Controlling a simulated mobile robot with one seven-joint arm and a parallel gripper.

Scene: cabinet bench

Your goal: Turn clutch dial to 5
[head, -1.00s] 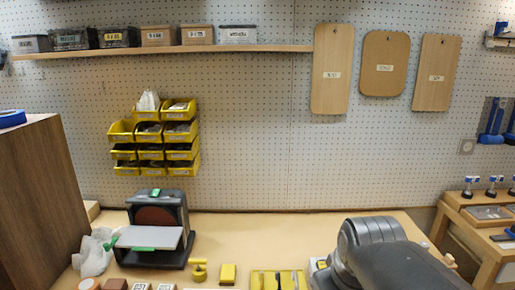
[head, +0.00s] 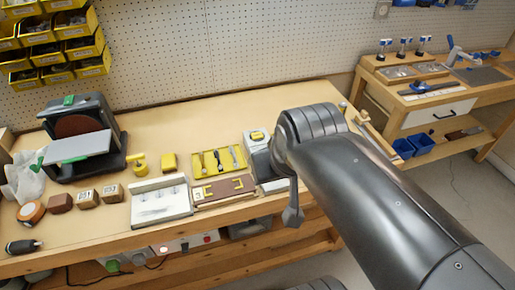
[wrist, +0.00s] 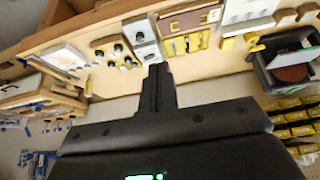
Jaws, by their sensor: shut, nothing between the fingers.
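A light grey unit (head: 257,137) with a yellow part on its face stands on the bench beside my arm, which hides part of it. In the wrist view a pale unit with a dark round knob (wrist: 141,37) lies beyond my fingertips. I cannot tell for sure whether this is the clutch dial, and no numbers on it are readable. In the wrist view my gripper (wrist: 158,70) is shut and empty.
A tray with yellow inserts (head: 218,161), a brown board (head: 224,190) and a white panel (head: 160,204) lie left of my arm. A sander (head: 82,138) stands at the left. Several dark knobs (wrist: 118,52) show beside the unit. The bench's back middle (head: 220,105) is clear.

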